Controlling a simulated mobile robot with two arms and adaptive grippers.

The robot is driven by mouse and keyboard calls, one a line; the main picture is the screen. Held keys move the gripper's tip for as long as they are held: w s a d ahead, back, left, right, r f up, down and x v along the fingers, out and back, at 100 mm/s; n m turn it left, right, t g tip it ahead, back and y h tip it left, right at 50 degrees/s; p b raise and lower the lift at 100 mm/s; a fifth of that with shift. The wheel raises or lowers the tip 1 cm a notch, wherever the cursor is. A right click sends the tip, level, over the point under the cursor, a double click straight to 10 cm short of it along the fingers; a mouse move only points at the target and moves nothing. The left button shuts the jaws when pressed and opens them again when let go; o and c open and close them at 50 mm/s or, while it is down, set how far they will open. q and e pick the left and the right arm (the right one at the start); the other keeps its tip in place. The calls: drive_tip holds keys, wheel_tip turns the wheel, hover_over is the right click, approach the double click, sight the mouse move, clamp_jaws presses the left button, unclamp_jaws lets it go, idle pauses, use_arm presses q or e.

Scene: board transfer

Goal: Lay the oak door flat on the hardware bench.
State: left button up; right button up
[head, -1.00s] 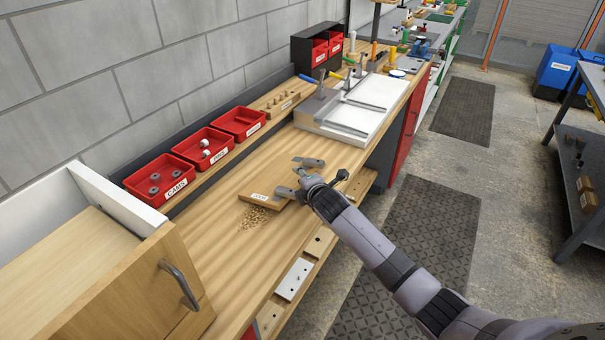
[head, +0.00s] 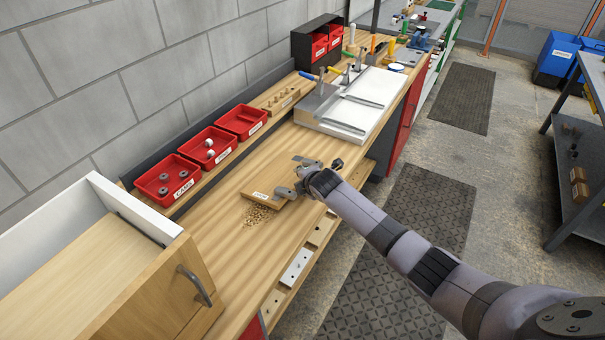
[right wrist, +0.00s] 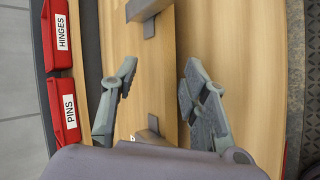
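An oak-coloured panel with a grey bar handle (head: 150,295) fronts a white-sided box at lower left in the head view; I cannot tell whether it is the oak door. My right gripper (head: 303,175) is low over the bench. In the right wrist view its two fingers (right wrist: 160,100) stand wide apart, with wood and grey blocks (right wrist: 150,137) visible between them. I see no contact. My left gripper is out of view.
Red bins (head: 168,180) line the wall side. A white-topped fixture (head: 350,105) with metal bars stands farther along, with tools beyond it. A lower shelf holds a white plate (head: 295,268). Bare bench lies between the box and the sawdust; mats (head: 400,240) cover the floor.

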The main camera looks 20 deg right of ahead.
drive_tip(key=shift+r+g+p, duration=0.5)
drive_tip(key=shift+g+p, duration=0.1)
drive_tip(key=shift+p, duration=0.4)
drive_tip(key=shift+r+g+p, duration=0.1)
drive_tip(key=shift+g+p, duration=0.2)
drive_tip(key=shift+g, duration=0.2)
drive_tip(key=shift+s+a+f+g, duration=0.1)
drive_tip(key=shift+s+f+g, duration=0.2)
drive_tip(key=shift+g, duration=0.6)
drive_tip(key=s+p, duration=0.1)
drive_tip(key=p, duration=0.1)
drive_tip(key=r+p, duration=0.1)
drive_tip(key=shift+s+r+p, duration=0.2)
drive_tip(key=shift+s+p, duration=0.2)
drive_tip(key=shift+s+r+p, duration=0.1)
drive_tip(key=shift+s+p, duration=0.2)
drive_tip(key=shift+p, duration=0.1)
drive_tip(key=shift+s, duration=0.25)
drive_tip(key=shift+f, duration=0.2)
drive_tip(key=o, duration=0.6)
drive_tip(key=shift+c, duration=0.2)
